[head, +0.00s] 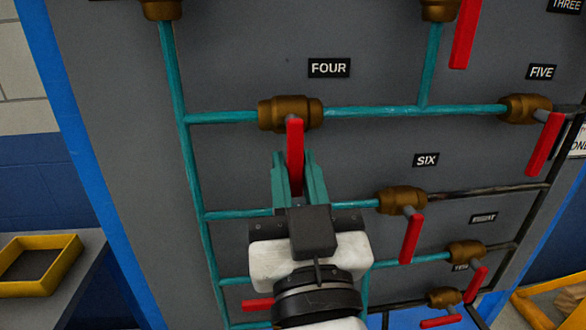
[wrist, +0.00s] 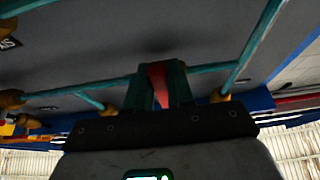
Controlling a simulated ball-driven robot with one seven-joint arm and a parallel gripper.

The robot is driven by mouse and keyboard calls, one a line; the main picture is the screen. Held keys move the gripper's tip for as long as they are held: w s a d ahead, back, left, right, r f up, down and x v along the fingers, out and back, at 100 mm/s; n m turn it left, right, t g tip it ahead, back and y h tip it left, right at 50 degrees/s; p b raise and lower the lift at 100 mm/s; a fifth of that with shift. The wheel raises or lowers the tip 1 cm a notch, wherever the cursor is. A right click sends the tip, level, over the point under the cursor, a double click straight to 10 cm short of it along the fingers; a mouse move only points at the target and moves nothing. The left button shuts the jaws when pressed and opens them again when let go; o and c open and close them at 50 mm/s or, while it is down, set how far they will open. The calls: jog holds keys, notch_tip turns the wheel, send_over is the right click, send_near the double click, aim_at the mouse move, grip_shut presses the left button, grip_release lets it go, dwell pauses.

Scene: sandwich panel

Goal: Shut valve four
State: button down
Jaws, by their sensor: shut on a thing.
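Valve four (head: 290,112) is a brass body on a horizontal teal pipe, just under the label FOUR (head: 329,68) in the head view. Its red handle (head: 295,150) hangs down, across the line of its pipe. My gripper (head: 298,172) has its teal fingers shut on the lower part of this handle, one on each side. In the wrist view the red handle (wrist: 158,80) shows between the fingers (wrist: 158,85). The handle's lower end is partly hidden by the gripper.
Valve five (head: 524,108) is at the right on the same pipe run, and valve six (head: 402,200) is lower right, both with red handles hanging. Another red handle (head: 257,305) shows left of my wrist. A yellow tray (head: 62,277) sits on a bench at left.

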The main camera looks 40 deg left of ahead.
jog(key=shift+f, duration=0.1)
jog(key=c, duration=1.1)
grip_release()
jog(key=b+v, duration=0.1)
jog(key=v, duration=0.9)
jog(key=shift+s+d+b, duration=0.2)
jog(key=shift+d+b, duration=0.1)
jog(key=shift+d, duration=0.05)
